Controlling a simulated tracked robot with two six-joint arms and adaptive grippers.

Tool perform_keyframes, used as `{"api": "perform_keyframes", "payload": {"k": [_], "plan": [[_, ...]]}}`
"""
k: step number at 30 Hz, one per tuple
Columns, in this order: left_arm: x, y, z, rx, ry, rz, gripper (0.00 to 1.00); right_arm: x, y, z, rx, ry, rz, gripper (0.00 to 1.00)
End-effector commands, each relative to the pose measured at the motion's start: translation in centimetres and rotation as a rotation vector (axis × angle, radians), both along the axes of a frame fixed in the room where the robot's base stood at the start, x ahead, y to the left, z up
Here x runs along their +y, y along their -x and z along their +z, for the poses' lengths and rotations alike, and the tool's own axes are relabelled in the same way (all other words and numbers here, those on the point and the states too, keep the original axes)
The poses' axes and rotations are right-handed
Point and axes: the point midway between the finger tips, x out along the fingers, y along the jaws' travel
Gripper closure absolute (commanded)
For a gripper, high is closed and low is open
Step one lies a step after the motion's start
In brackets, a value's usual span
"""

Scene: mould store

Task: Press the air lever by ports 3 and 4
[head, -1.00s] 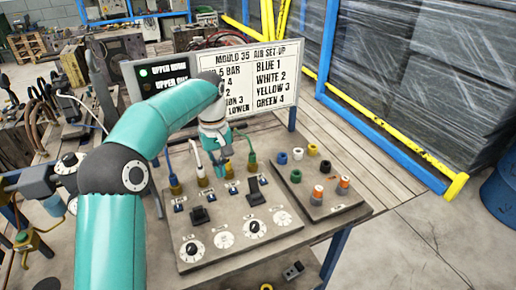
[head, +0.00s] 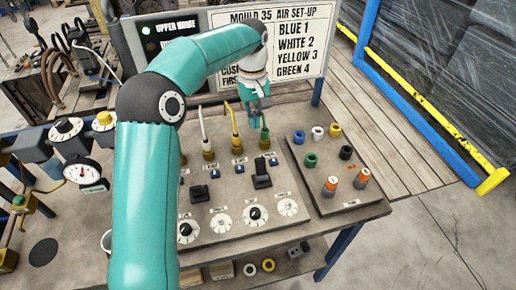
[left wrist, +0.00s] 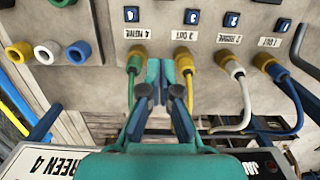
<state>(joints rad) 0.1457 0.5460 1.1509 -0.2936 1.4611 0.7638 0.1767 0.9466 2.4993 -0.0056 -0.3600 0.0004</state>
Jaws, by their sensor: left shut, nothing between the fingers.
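The air panel (head: 215,240) lies on the bench with a row of hoses at its back. A black lever (head: 262,172) stands on it in front of the yellow hose (head: 236,125) and green hose (head: 264,135). A second black lever (head: 200,193) stands further left. My left gripper (head: 259,108) is behind the right lever, apart from it, close to the green hose. In the left wrist view its fingers (left wrist: 160,80) are shut and empty, between the port 4 and port 3 hoses. The right lever cannot be made out there. My right gripper is not in view.
The sign (head: 300,45) stands behind the panel, partly hidden by my arm. A board with coloured collars and orange-tipped parts (head: 340,200) lies right of the panel. A pressure gauge (head: 82,174) stands at the left. Knobs (head: 255,213) line the panel's front.

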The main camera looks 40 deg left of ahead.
Motion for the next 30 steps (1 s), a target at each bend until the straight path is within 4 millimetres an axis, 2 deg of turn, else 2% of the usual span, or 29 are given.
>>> {"api": "perform_keyframes", "payload": {"k": [5, 15, 17, 21, 30], "plan": [[-0.1, 0.3, -2.6, 0.006, 0.000, 0.000, 1.00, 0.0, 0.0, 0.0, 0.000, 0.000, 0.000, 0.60], [-0.6, 0.7, -9.3, 0.006, 0.001, 0.001, 1.00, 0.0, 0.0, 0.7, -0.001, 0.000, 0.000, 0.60], [-1.3, 1.2, -8.4, 0.000, 0.000, -0.002, 1.00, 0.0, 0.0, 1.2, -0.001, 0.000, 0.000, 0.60], [-2.6, 2.3, -7.8, 0.001, 0.001, -0.002, 1.00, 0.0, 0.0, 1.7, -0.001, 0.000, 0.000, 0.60], [-3.4, 2.9, -7.5, 0.000, 0.000, 0.000, 1.00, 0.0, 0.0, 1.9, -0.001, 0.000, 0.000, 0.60]]}}
